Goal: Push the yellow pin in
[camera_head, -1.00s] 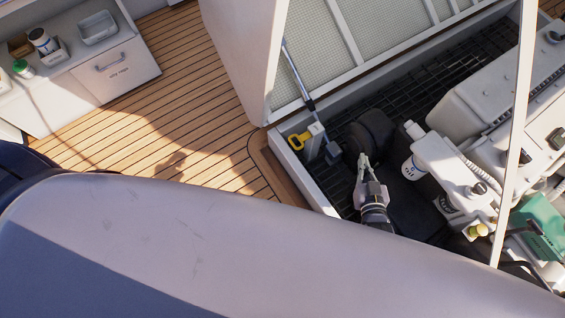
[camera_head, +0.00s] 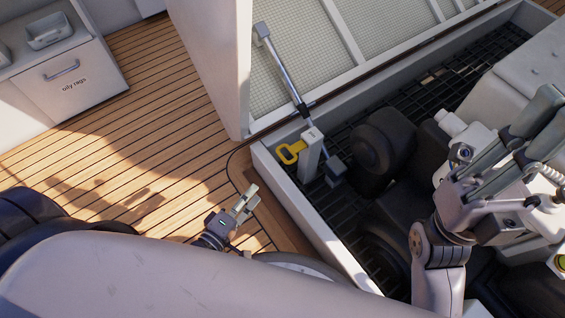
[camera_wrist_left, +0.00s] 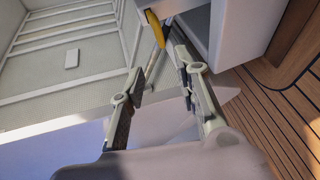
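The yellow pin (camera_head: 290,152) has a loop handle and sits at a pale upright bracket (camera_head: 310,157) at the hatch's near left corner, beside the foot of a strut. Its yellow handle also shows at the top of the left wrist view (camera_wrist_left: 152,27). My left gripper (camera_head: 245,203) is below and left of the pin, over the deck by the hatch edge, apart from it. The left wrist view (camera_wrist_left: 160,74) shows its fingers spread and empty. My right gripper (camera_head: 520,140) is at the right over the engine, its two fingers apart. The pin's shaft is hidden.
The strut (camera_head: 283,75) leans against the raised hatch lid (camera_head: 290,55). A white hatch rim (camera_head: 310,215) borders the opening. Dark round engine parts (camera_head: 380,145) lie right of the bracket. A cabinet (camera_head: 75,80) stands upper left. Open wooden deck (camera_head: 165,130) lies between.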

